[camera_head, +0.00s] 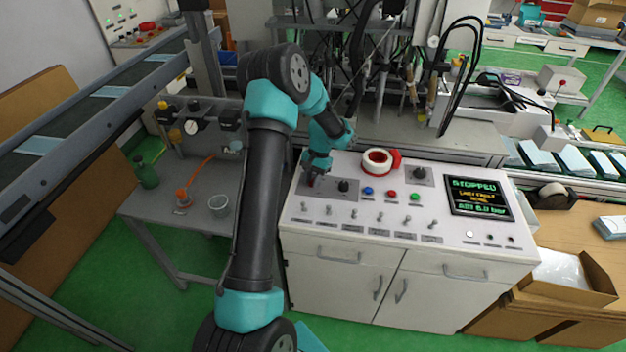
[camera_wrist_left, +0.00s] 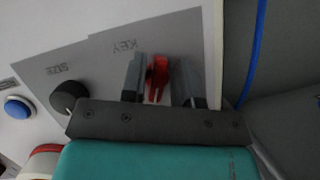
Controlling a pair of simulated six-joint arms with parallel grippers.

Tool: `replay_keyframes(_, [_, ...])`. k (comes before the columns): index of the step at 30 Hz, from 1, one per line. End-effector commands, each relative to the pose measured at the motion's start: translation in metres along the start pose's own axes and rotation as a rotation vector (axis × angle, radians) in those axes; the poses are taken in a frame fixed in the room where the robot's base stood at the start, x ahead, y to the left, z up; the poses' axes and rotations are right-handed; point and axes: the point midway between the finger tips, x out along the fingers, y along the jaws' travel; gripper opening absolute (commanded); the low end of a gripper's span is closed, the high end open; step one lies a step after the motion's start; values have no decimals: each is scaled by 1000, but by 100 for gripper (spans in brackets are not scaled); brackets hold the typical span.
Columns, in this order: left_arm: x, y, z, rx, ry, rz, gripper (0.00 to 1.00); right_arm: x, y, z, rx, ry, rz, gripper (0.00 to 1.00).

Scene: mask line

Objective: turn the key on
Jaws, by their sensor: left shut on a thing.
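The red key (camera_wrist_left: 157,78) sits at the KEY label on the grey plate (camera_wrist_left: 100,50) of the control panel. In the left wrist view it stands between the two fingers of my left gripper (camera_wrist_left: 160,82), which is shut on it. In the head view the gripper (camera_head: 313,180) is at the left end of the white panel (camera_head: 300,238), and only a bit of red shows below it. The panel's screen (camera_head: 478,196) reads STOPPED. The angle of the key's slot is hard to make out. My right gripper is not in view.
A black SIZE knob (camera_wrist_left: 67,96) is beside the key, with a blue button (camera_wrist_left: 17,107) farther left. Several toggle switches line the front. A blue cable (camera_wrist_left: 256,50) hangs beside the panel.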

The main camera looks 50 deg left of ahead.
Motion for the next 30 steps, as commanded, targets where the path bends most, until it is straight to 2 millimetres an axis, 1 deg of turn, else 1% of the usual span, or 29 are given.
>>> replay_keyframes(6, [0,-1,0,176,0,-73,5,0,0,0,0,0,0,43])
replay_keyframes(13, [0,-2,0,308,-1,-127,5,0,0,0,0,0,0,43])
replay_keyframes(20, [0,-3,0,369,0,-152,5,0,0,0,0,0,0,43])
replay_keyframes(30, [0,-3,-1,379,0,-157,5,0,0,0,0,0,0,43])
